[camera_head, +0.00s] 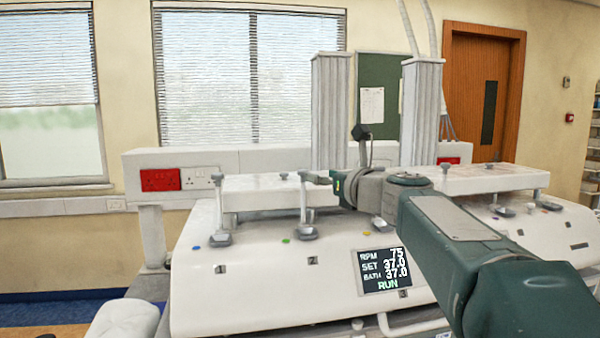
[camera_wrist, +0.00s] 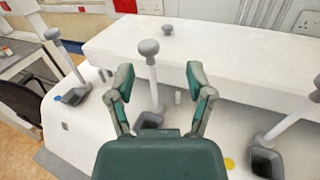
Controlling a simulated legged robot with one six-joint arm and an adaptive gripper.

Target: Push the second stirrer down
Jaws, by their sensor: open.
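The second stirrer (camera_head: 304,206) is a pale upright rod with a grey knob and a dark grey paddle foot, above the number 2 label on the white machine (camera_head: 270,285). In the wrist view the same stirrer (camera_wrist: 153,88) stands between the spread fingers, its grey knob beyond the fingertips. My gripper (camera_head: 322,179) is open and empty, close to the stirrer's top from the right in the head view; whether it touches cannot be told. In the wrist view my gripper (camera_wrist: 159,78) hides part of the stirrer's foot.
The first stirrer (camera_head: 218,205) stands to the left, also upright. A third stirrer (camera_wrist: 288,124) is at the right in the wrist view. A raised white slab (camera_wrist: 220,62) lies behind the stirrers. A lit display (camera_head: 384,271) reads RUN.

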